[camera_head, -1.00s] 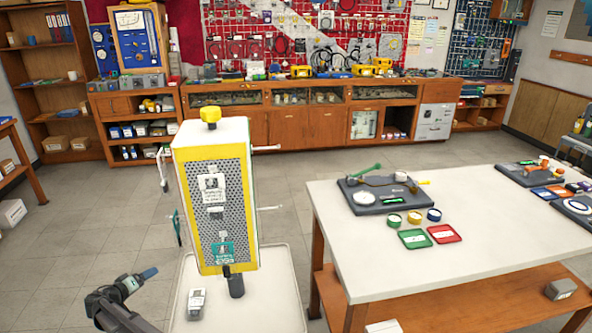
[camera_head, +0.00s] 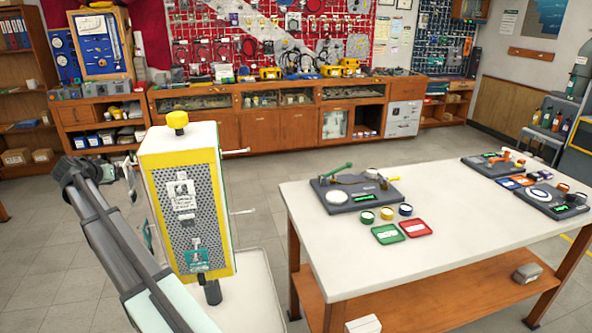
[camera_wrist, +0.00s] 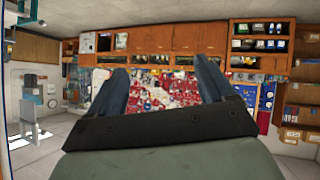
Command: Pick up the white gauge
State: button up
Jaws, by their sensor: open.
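A white round disc (camera_head: 338,197), which looks like the white gauge, lies on a dark grey base unit (camera_head: 362,193) at the left of the white-topped table. A second white disc (camera_head: 541,194) sits on another dark unit at the table's right. I cannot tell for certain which is the gauge. My gripper (camera_wrist: 162,82) is open in the wrist view, with nothing between its two dark blue fingers. It faces the back wall, and the picture is upside down. In the head view my arm rises at the left, far from the table; the fingers are not clear there.
A yellow-and-white perforated box (camera_head: 195,205) stands upright on a white cart (camera_head: 255,290) beside my arm, left of the table (camera_head: 420,240). Small coloured cups (camera_head: 386,213) and green and red trays (camera_head: 415,229) lie in front of the dark unit. Wooden cabinets (camera_head: 270,125) line the back.

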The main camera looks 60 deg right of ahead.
jog(key=s+d+r+m+t, duration=0.1)
jog(key=s+d+r, duration=0.15)
jog(key=r, duration=0.55)
jog(key=s+d+r+y, duration=0.1)
jog(key=s+d+r, duration=0.15)
jog(key=r, duration=0.55)
jog(key=s+d+r+m+t, duration=0.1)
jog(key=d+r, duration=0.2)
jog(key=r, duration=0.5)
jog(key=s+d+r, duration=0.5)
jog(key=d, duration=0.1)
jog(key=s+d+f+m+g+y, duration=0.1)
jog(key=s+d+f, duration=0.25)
jog(key=d, duration=0.55)
jog(key=s+d+f+g, duration=0.1)
jog(key=s+d+f, duration=0.1)
jog(key=s+d, duration=0.45)
jog(key=m+g+y, duration=0.2)
jog(key=g+y, duration=0.1)
jog(key=y, duration=0.1)
send_near(372, 170)
jog(key=x, duration=0.8)
jog(key=shift+f, duration=0.3)
jog(key=c, duration=1.2)
jog(key=shift+r, duration=0.15)
